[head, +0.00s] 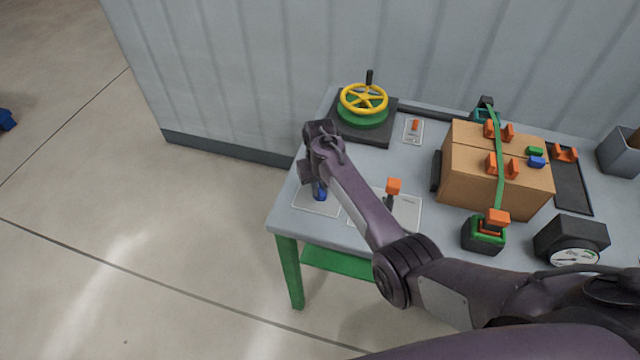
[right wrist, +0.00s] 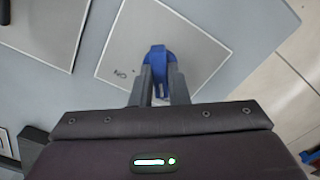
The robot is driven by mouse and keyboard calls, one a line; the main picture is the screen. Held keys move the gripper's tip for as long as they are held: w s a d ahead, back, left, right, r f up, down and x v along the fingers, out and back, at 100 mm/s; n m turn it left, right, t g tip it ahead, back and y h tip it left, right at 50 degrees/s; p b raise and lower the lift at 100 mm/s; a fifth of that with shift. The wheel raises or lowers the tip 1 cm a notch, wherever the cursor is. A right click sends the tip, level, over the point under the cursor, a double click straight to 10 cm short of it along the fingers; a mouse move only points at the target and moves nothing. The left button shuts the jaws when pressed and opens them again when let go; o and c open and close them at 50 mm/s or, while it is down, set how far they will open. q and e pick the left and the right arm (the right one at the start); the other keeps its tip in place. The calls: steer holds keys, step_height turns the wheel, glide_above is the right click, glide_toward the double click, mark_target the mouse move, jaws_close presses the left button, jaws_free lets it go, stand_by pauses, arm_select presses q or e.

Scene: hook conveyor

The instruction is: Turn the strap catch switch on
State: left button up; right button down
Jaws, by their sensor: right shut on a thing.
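A blue switch knob (right wrist: 158,57) stands on a light square plate (right wrist: 190,35) with the letters ON printed beside it. In the head view the knob (head: 320,191) shows at the table's left front corner, partly covered by my arm. My right gripper (right wrist: 159,88) points down at the plate, and its two fingers are shut on the blue knob. In the head view the fingers are mostly hidden by the wrist. How far the knob is turned is hard to tell. My left gripper is in neither view.
Beside it an orange-topped lever (head: 394,187) rises from another plate. A yellow handwheel (head: 363,99) and a small orange switch (head: 415,125) are behind. A strapped cardboard box (head: 465,180), a green-and-black ratchet block (head: 484,236) and a black gauge (head: 572,240) stand to the right.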

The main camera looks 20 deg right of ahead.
steer(key=m+p, duration=0.1)
steer(key=m, duration=0.2)
steer(key=shift+r+m, duration=0.1)
steer(key=shift+m, duration=0.3)
steer(key=m+p, duration=0.1)
steer(key=m, duration=0.3)
steer(key=shift+m, duration=0.3)
steer(key=m, duration=0.3)
steer(key=shift+a+p, duration=0.1)
steer(key=shift+p, duration=0.3)
steer(key=m, duration=0.4)
steer(key=shift+m, duration=0.3)
steer(key=c, duration=1.4)
jaws_free()
